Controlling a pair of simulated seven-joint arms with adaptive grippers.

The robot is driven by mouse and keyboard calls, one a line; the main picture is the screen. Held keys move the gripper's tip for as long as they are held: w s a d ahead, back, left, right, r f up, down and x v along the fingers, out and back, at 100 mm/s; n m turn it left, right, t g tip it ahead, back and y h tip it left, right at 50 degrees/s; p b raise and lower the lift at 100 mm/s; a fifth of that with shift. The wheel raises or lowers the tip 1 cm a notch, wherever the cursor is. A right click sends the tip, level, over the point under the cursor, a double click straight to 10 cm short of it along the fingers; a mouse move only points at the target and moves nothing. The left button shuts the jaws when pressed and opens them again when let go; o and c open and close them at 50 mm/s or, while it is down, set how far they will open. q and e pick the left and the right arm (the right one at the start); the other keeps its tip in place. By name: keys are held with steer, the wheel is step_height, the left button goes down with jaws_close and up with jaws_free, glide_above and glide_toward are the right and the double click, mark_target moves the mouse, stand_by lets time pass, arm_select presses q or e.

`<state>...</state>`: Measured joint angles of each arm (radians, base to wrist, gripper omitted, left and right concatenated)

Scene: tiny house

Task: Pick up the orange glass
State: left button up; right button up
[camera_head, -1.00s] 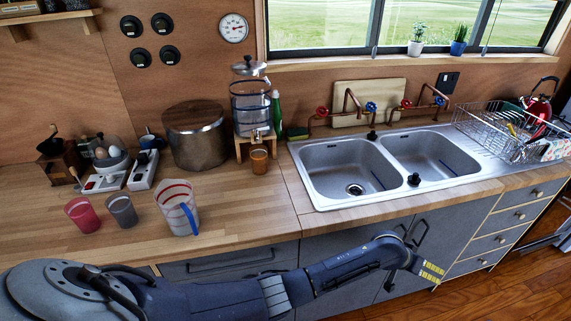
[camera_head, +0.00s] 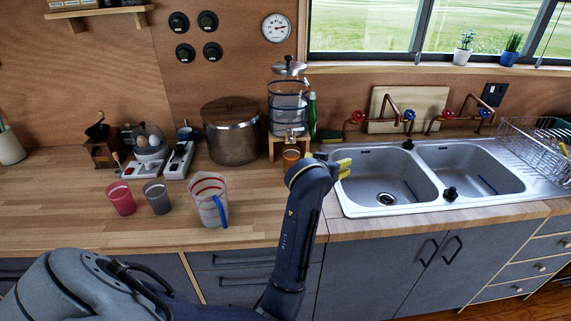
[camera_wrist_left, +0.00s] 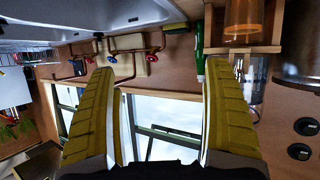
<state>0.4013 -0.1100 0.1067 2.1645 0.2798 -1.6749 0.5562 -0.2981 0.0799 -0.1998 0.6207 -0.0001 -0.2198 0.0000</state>
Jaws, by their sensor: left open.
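The orange glass (camera_head: 290,158) stands on the counter under the tap of the drink dispenser, partly hidden behind my left arm in the head view. It also shows at the upper right of the upside-down left wrist view (camera_wrist_left: 244,22). My left gripper (camera_head: 345,168) is just right of the glass, by the sink's left edge, with its yellow fingers pointing right. In the wrist view its fingers (camera_wrist_left: 160,68) are spread apart with nothing between them. The glass lies outside them. My right gripper is not in view.
The dispenser (camera_head: 288,105) stands on a wooden stand, with a metal pot (camera_head: 232,132) on its left and a green bottle (camera_head: 312,115) on its right. A clear jug (camera_head: 208,200), grey cup (camera_head: 157,197) and red cup (camera_head: 121,199) stand further left.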

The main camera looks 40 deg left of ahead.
arm_select(q)
steer(key=s+a+n+g+y, duration=0.1)
steer(key=s+a+n+y, duration=0.15)
steer(key=s+a, duration=0.6)
glide_toward(293, 153)
steer(key=shift+y, duration=0.25)
steer(key=x, duration=0.7)
steer(key=shift+s+f, duration=0.1)
steer(key=shift+f, duration=0.25)
steer(key=shift+r, duration=0.1)
steer(key=c, duration=1.6)
steer(key=shift+c, duration=0.2)
steer(key=shift+d+r, duration=0.15)
steer(key=shift+r, duration=0.1)
